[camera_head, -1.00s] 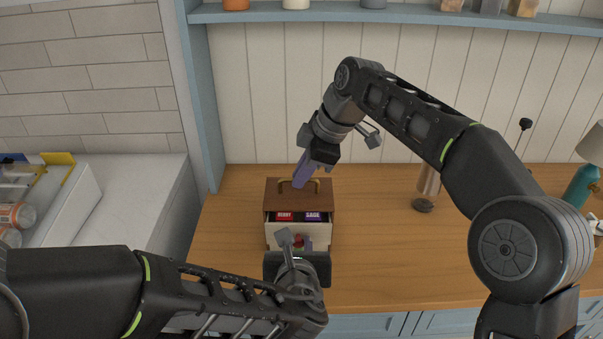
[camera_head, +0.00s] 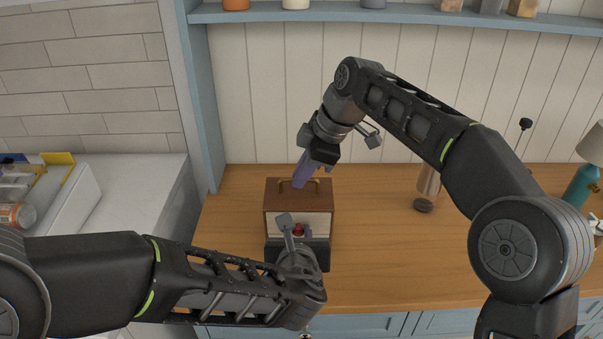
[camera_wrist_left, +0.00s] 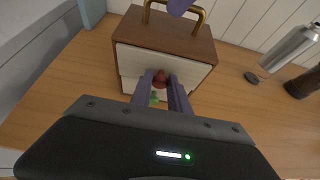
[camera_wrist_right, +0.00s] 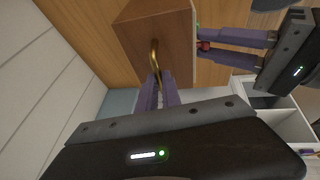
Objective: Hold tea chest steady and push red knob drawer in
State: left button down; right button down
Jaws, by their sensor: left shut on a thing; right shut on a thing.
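The tea chest (camera_head: 290,197) is a brown wooden box with a cream front and a brass handle (camera_wrist_left: 192,14) on top, standing upright on the counter. Its upper drawer front (camera_wrist_left: 190,70) looks flush or nearly flush with the body. My left gripper (camera_wrist_left: 161,82) is shut on the red knob (camera_wrist_left: 160,78) at the chest's front; the knob also shows in the head view (camera_head: 298,229). My right gripper (camera_wrist_right: 158,84) is shut on the brass handle from behind and above. A green knob (camera_wrist_left: 154,97) shows below, partly hidden by my left fingers.
A grey bottle (camera_wrist_left: 290,45) stands on the wooden counter (camera_head: 375,260), right of the chest. A blue side panel (camera_head: 208,110) rises at the left. Counter around the chest is clear.

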pick_arm(q)
jog(key=shift+w, duration=0.2)
pick_arm(e)
jog(key=shift+s+f, duration=0.15)
jog(key=shift+f, duration=0.2)
pick_arm(q)
jog(key=shift+w, duration=0.2)
jog(key=c, duration=1.2)
grip_release()
jog(key=shift+o, duration=0.2)
jog(key=shift+r, duration=0.1)
